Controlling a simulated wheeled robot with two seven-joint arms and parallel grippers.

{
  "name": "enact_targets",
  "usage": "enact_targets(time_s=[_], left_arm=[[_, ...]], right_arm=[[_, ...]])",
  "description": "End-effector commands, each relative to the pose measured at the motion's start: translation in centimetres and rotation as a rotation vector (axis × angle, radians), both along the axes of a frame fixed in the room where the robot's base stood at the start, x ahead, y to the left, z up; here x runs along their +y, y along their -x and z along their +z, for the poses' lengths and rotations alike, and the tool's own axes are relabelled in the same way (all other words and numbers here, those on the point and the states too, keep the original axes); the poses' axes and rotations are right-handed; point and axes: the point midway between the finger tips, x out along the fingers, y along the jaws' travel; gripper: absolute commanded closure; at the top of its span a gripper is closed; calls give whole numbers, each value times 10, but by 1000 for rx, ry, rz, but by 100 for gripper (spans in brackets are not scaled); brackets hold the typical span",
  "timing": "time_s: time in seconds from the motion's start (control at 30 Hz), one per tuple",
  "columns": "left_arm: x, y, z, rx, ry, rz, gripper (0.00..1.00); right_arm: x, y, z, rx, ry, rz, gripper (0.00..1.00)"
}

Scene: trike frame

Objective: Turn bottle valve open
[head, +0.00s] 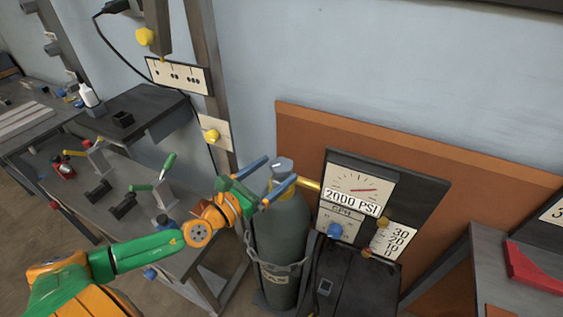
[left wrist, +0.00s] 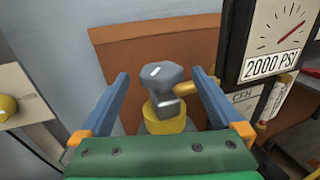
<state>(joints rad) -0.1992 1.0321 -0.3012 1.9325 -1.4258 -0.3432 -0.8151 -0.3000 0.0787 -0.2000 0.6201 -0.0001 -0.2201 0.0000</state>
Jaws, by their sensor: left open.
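The bottle valve is a grey knob (head: 282,165) on a yellow neck at the top of a dark grey gas bottle (head: 281,235). In the left wrist view the knob (left wrist: 160,76) carries a white mark and sits above the yellow neck (left wrist: 165,118). My left gripper (head: 278,172) is open, its two blue fingers on either side of the knob. In the left wrist view the fingers (left wrist: 160,88) stand apart from the knob with gaps on both sides. A pressure gauge (head: 360,186) reads 2000 PSI. My right gripper is not in view.
A yellow pipe (head: 308,184) runs from the valve towards the gauge panel. A chain (head: 281,267) goes around the bottle. A blue knob (head: 334,230) and flow scale (head: 394,240) are right. A workbench with clamps (head: 161,185) stands left. An orange board (head: 300,125) is behind.

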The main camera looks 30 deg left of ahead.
Motion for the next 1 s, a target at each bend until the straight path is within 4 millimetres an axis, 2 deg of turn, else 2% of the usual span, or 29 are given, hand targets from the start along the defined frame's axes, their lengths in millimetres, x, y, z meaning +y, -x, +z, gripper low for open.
enact_targets(time_s=[0.2,0.57,0.87,0.9,1.0], left_arm=[[-5,-23,2,-2,3,1,0],[-8,-29,0,0,1,-2,0],[-7,-28,0,-1,1,-2,81],[-7,-28,0,-1,2,-2,84],[-7,-28,1,0,3,3,84]], right_arm=[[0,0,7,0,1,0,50],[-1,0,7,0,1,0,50],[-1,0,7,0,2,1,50],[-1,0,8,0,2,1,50],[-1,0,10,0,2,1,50]])
